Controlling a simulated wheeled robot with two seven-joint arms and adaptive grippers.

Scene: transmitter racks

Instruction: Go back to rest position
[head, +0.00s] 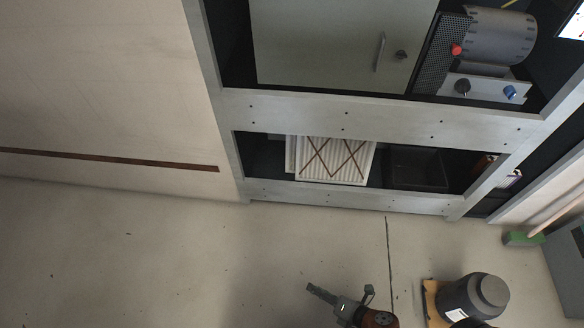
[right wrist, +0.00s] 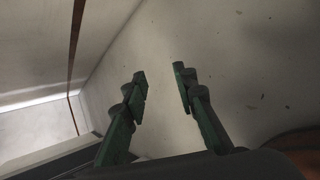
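My right gripper (head: 343,292) shows at the bottom centre of the head view, over the bare floor and in front of the rack. In the right wrist view its two dark green fingers (right wrist: 159,76) stand apart with nothing between them. Pale floor and wall show beyond them. My left gripper is not in view in either picture.
A grey metal rack (head: 385,118) stands ahead, with a ribbed white filter panel (head: 335,160) on its lower shelf. A dark rounded body (head: 475,297) with a tan board is right of my gripper. A green-headed broom (head: 523,238) is farther right. Floor at left is clear.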

